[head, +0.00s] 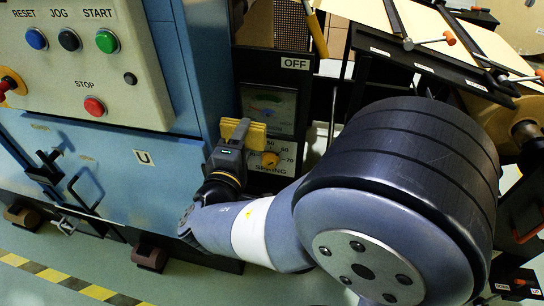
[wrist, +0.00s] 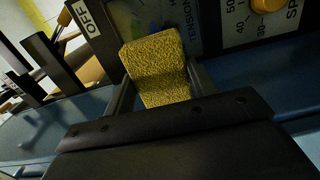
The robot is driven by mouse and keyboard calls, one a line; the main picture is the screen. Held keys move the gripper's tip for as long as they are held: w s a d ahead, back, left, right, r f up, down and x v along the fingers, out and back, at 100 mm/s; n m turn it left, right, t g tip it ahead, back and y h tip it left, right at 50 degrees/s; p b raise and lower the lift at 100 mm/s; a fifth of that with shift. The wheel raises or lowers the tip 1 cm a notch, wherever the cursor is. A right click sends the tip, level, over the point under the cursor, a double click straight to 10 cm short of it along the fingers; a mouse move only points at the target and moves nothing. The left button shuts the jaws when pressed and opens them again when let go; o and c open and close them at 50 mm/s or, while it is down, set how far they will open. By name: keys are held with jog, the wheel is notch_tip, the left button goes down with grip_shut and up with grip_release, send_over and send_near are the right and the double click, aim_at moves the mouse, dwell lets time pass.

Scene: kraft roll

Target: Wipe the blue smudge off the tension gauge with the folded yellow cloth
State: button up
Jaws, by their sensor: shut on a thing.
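The folded yellow cloth (head: 243,131) is held between the fingers of my gripper (head: 234,146). In the wrist view the cloth (wrist: 158,72) is a rough, thick pad sticking out past the gripper (wrist: 155,100). The tension gauge (head: 268,100) is a pale dial in a dark panel, just behind and to the right of the cloth. Part of its face (wrist: 150,18) shows beyond the cloth in the wrist view. A bluish-green patch (head: 270,112) shows on the dial; I cannot tell smudge from dial colouring. The cloth covers the dial's lower left; contact cannot be told.
An OFF label (head: 295,63) is above. A control box (head: 85,60) with coloured buttons stands at left. Levers with orange tips (head: 449,38) are at upper right.

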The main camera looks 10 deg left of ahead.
aim_at(256, 109)
jog(key=w+p, duration=0.1)
jog(key=w, duration=0.4)
jog(key=shift+w+r, duration=0.15)
jog(key=shift+w, duration=0.25)
jog(key=shift+w+d, duration=0.1)
jog(key=shift+w, duration=0.8)
dwell(0.5)
jog(key=d+b, duration=0.2)
jog(key=shift+s+d+b, duration=0.15)
jog(key=shift+d+b, duration=0.15)
jog(key=shift+s+d+b, duration=0.1)
jog(key=shift+d+b, duration=1.6)
jog(key=shift+d, duration=0.8)
jog(key=shift+b, duration=0.4)
jog(key=shift+w+a+b, duration=0.15)
jog(key=shift+a+b, duration=0.35)
jog(key=shift+a, duration=1.4)
jog(key=shift+w+a+b, duration=0.15)
jog(key=shift+a+b, duration=0.3)
jog(key=shift+a, duration=1.45)
